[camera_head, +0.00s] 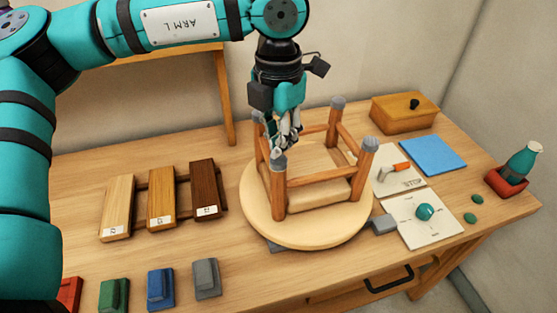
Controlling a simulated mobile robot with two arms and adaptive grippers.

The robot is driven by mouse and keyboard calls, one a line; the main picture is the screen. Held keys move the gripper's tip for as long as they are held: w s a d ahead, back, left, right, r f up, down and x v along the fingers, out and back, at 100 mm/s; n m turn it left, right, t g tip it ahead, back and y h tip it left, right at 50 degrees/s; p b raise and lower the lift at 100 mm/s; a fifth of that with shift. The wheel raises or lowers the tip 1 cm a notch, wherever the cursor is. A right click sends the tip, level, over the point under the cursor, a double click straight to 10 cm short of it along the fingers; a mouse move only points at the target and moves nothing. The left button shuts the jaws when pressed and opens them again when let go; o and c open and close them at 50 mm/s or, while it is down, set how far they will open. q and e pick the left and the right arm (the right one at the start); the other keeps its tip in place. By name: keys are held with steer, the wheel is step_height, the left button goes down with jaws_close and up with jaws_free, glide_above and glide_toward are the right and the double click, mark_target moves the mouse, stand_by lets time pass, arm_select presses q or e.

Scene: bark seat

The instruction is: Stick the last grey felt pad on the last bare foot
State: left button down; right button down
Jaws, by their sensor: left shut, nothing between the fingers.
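A wooden stool (318,233) lies upside down on the bench, its round seat down and its legs up. Grey pads cap the far right foot (338,102), the near right foot (369,144) and the near left foot (278,158). The far left foot (257,115) is partly hidden by my gripper and looks grey at its top. My left gripper (283,148) points down, shut and empty, close above the near left foot. I cannot tell whether its fingertips touch the pad. I see no loose felt pad for certain. My right gripper is out of view.
Wood sample strips (161,198) lie left of the stool. Coloured blocks (161,290) line the near edge. To the right are a small grey block (382,224), a card with a teal knob (430,230), a wooden box (405,112), a blue sheet (433,155) and a bottle (523,160).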

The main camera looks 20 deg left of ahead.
mark_target(279, 160)
arm_select(q)
steer(key=shift+f+b, duration=1.2)
stand_by(0.9)
steer(key=shift+s+f, duration=0.1)
steer(key=shift+f, duration=0.1)
stand_by(1.0)
steer(key=shift+r+p, duration=0.5)
steer(key=shift+r, duration=0.75)
steer(key=shift+r+p, duration=0.9)
steer(key=shift+r, duration=1)
steer(key=shift+f, duration=0.1)
